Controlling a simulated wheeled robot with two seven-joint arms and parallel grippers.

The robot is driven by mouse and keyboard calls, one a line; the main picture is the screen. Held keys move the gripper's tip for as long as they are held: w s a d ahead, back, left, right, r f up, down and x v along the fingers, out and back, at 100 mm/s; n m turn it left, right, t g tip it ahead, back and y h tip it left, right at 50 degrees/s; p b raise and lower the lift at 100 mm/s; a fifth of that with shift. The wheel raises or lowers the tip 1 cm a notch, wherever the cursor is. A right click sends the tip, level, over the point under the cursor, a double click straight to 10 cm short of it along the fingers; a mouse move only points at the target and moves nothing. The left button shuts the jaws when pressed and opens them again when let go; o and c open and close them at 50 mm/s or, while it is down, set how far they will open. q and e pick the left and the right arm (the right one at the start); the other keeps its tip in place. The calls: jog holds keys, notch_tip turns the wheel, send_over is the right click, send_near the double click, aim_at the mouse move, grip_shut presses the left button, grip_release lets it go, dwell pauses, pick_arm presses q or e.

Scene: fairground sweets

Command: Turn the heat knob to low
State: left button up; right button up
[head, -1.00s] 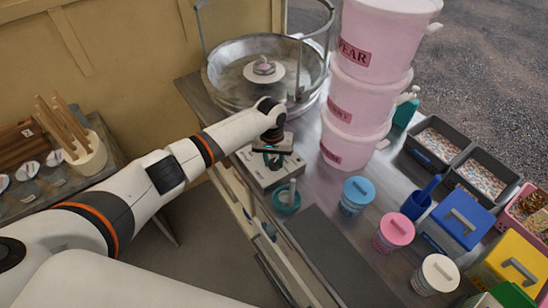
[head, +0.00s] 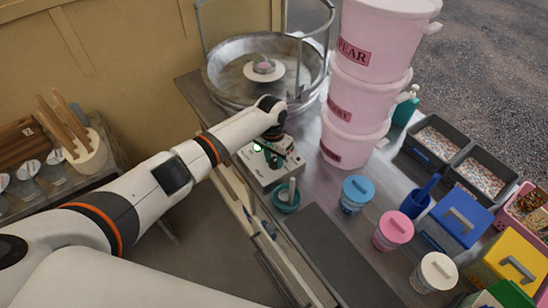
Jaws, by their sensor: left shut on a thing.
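The heat knob sits on a pale control box (head: 262,176) at the near edge of the metal counter, in front of the round candy floss bowl. My left gripper (head: 272,160) points down over the top of this box and is shut on the knob, which the fingers and wrist mostly hide. The knob's pointer and the setting marks cannot be read. My right gripper is not in view.
The metal bowl (head: 222,97) stands behind the box. Pink stacked tubs (head: 352,110) stand to the right. A teal dish (head: 287,203) with an upright handle is close in front. Lidded cups (head: 355,194) and a dark mat (head: 325,252) lie nearer.

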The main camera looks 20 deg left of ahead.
aim_at(273, 159)
pick_arm(q)
jog(key=shift+r, duration=0.1)
jog(key=o, duration=1)
jog(key=shift+c, duration=0.2)
notch_tip(273, 159, up, 12)
jog(key=b, duration=0.2)
jog(key=shift+w+a+b, duration=0.15)
jog(key=shift+a+b, duration=0.1)
jog(key=shift+b, duration=0.15)
